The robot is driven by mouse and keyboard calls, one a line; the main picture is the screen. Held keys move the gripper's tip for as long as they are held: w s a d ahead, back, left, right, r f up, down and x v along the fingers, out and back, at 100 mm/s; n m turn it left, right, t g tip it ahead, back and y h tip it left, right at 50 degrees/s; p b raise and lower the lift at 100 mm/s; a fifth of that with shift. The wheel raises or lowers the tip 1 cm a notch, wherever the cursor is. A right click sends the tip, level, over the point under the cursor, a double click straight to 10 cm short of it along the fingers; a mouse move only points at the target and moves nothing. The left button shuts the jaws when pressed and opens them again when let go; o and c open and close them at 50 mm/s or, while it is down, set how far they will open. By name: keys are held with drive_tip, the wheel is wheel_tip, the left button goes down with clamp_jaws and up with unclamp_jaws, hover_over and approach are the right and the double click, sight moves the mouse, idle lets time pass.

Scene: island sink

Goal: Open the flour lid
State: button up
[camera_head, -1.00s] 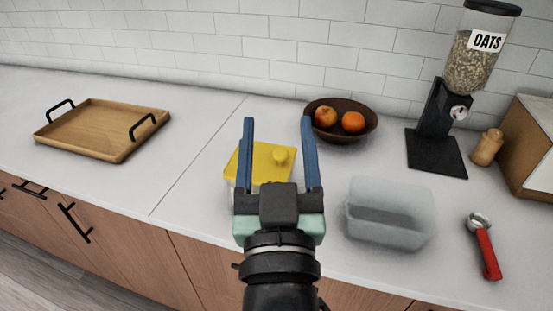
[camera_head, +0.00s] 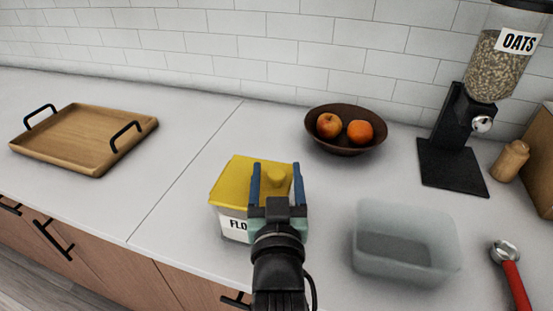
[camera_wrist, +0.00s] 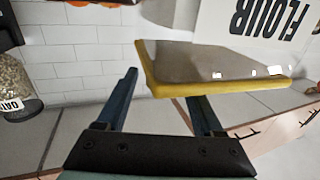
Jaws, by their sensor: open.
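The flour box (camera_head: 233,224) is white with a partly hidden "FLO" label and stands on the counter. Its yellow lid (camera_head: 236,180) is on top, with a round yellow knob (camera_head: 276,178) near the right side. My gripper (camera_head: 275,168) is open, and in the head view its blue fingers appear on either side of the knob. In the wrist view the lid's yellow edge (camera_wrist: 220,88) and the FLOUR label (camera_wrist: 268,17) show upside down, with the open fingers (camera_wrist: 163,82) close by. The knob cannot be made out there, and contact cannot be told.
A clear container (camera_head: 407,243) stands right of my gripper, with a red-handled scoop (camera_head: 513,283) beyond. A fruit bowl (camera_head: 345,143) is behind. An oats dispenser (camera_head: 455,150) and small wooden shaker (camera_head: 509,161) stand back right. A wooden tray (camera_head: 85,145) lies left; the counter between is clear.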

drive_tip(key=shift+w, duration=1.7)
clamp_jaws()
